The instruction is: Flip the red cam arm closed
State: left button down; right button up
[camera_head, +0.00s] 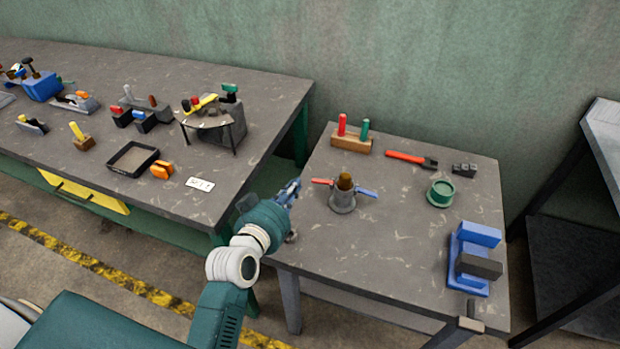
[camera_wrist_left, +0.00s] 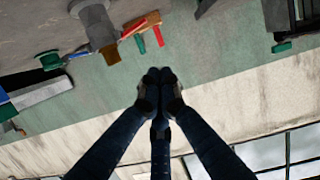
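A grey cam-lock fitting (camera_head: 342,202) with a brown plug (camera_head: 345,182) in its top stands on the small right-hand table. Its red cam arm (camera_head: 321,181) sticks out to the left, and its blue cam arm (camera_head: 368,193) sticks out to the right. My left gripper (camera_head: 291,188) is left of the red arm, apart from it. In the left wrist view the fingertips (camera_wrist_left: 159,76) are together with nothing visible between them. My right gripper is not in view.
On the small table (camera_head: 420,270), a wooden block (camera_head: 351,143) with red and green handles, a red-handled tool (camera_head: 410,159), a green ring (camera_head: 440,192) and a blue vise-like fixture (camera_head: 470,260) surround the fitting. The larger left table (camera_head: 230,90) holds several tools.

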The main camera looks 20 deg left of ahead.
pick_arm(q)
jog(key=shift+w+a, duration=0.1)
jog(key=p, duration=0.2)
send_over(323, 183)
jog(key=s+a, duration=0.1)
jog(key=a, duration=0.3)
notch_tip(323, 183, down, 2)
jog(key=shift+s+d+f, duration=0.15)
jog(key=shift+s+f, duration=0.05)
jog(key=shift+f, duration=0.9)
jog(key=shift+s+d+f, duration=0.15)
jog(key=shift+f, duration=0.95)
